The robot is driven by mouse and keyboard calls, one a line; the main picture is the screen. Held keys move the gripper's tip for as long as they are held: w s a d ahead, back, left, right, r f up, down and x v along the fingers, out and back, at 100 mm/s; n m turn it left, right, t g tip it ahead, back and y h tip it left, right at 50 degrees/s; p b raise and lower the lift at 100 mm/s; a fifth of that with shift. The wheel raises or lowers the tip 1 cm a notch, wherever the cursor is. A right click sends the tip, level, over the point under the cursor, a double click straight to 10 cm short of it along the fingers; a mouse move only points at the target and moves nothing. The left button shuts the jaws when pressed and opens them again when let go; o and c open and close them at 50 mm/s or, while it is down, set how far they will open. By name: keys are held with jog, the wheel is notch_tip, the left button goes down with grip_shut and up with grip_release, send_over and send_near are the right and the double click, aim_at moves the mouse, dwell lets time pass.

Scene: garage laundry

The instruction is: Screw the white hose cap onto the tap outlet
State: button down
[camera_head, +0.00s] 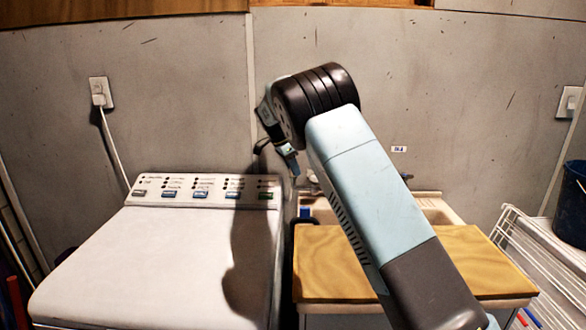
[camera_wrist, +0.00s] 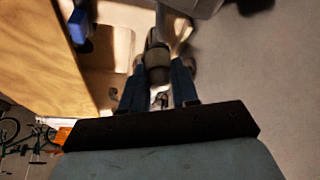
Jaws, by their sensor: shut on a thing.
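My gripper (camera_head: 288,158) hangs from the bent arm, pointing down by the back wall above the sink's left end. In the wrist view its two blue fingers (camera_wrist: 159,80) are shut on a short, rounded cylinder, which I take to be the hose cap (camera_wrist: 157,60). It looks grey in the shade rather than white. A slim metal piece, apparently part of the tap (camera_wrist: 163,20), shows just beyond the cap. Whether the cap touches the outlet cannot be told. In the head view the cap is too small to make out.
A white washing machine (camera_head: 150,260) stands left of the sink (camera_head: 435,208). A wooden board (camera_head: 325,262) covers the front of the sink unit. A small blue object (camera_head: 305,212) is at the sink's left end. A white rack (camera_head: 520,235) and dark bin (camera_head: 572,205) are at right.

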jog(key=shift+m+g, duration=0.4)
jog(key=shift+m, duration=0.8)
jog(key=c, duration=0.8)
grip_release()
jog(key=shift+r, duration=0.1)
jog(key=v, duration=1.3)
jog(key=shift+a+r, duration=0.15)
jog(key=shift+a, duration=0.1)
jog(key=shift+d+r+x, duration=0.1)
jog(key=shift+d+x, duration=0.2)
jog(key=shift+x, duration=1.3)
jog(key=shift+d+r+x, duration=0.15)
jog(key=shift+d+x, duration=0.15)
jog(key=shift+x, duration=1.3)
jog(key=shift+d+r+x, duration=0.1)
jog(key=shift+d+x, duration=0.2)
jog(key=shift+x, duration=1.3)
jog(key=shift+w, duration=0.15)
